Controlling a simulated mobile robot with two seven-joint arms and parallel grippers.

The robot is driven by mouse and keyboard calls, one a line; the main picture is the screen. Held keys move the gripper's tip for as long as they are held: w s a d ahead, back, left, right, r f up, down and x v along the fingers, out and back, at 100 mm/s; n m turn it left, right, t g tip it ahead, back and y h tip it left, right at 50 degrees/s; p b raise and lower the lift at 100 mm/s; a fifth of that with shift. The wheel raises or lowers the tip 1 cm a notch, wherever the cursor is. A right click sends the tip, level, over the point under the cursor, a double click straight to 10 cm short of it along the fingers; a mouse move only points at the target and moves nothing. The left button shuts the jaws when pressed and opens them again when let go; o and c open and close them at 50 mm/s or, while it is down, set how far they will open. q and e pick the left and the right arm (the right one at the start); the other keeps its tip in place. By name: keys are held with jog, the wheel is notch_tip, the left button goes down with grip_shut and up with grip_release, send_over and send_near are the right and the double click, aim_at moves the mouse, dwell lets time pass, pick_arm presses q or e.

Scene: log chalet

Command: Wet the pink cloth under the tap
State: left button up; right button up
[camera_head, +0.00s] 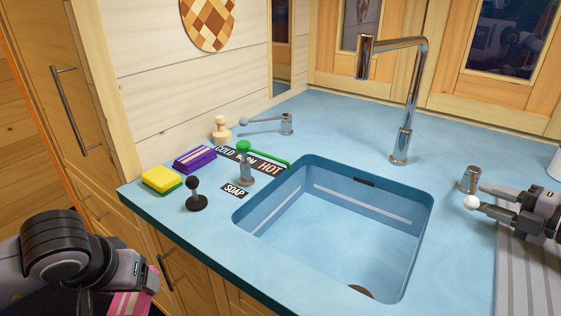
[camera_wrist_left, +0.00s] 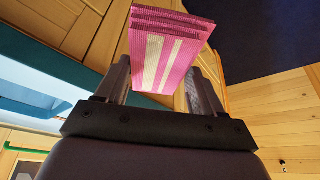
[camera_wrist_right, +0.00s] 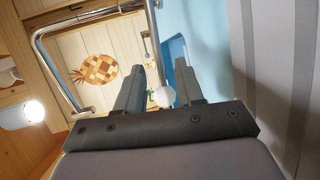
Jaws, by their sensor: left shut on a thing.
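The pink cloth (camera_wrist_left: 168,50), folded and with pale stripes, is between the fingers of my left gripper (camera_wrist_left: 163,82), which is shut on it. In the head view the cloth (camera_head: 130,304) shows at the lower left, in front of the counter and below its top. The chrome tap (camera_head: 404,110) stands behind the sink (camera_head: 340,215); no water shows from its spout. My right gripper (camera_head: 483,200) is open at the right of the sink. A white ball knob (camera_wrist_right: 165,97) lies between its fingers, near a short metal post (camera_head: 470,179); contact is unclear.
A lever (camera_head: 265,121) with a grey knob stands by COLD, WARM and HOT labels. The sink basin looks empty.

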aim_at(473, 190)
jog(key=shift+x, duration=2.15)
jog(key=shift+r, duration=0.1)
grip_shut()
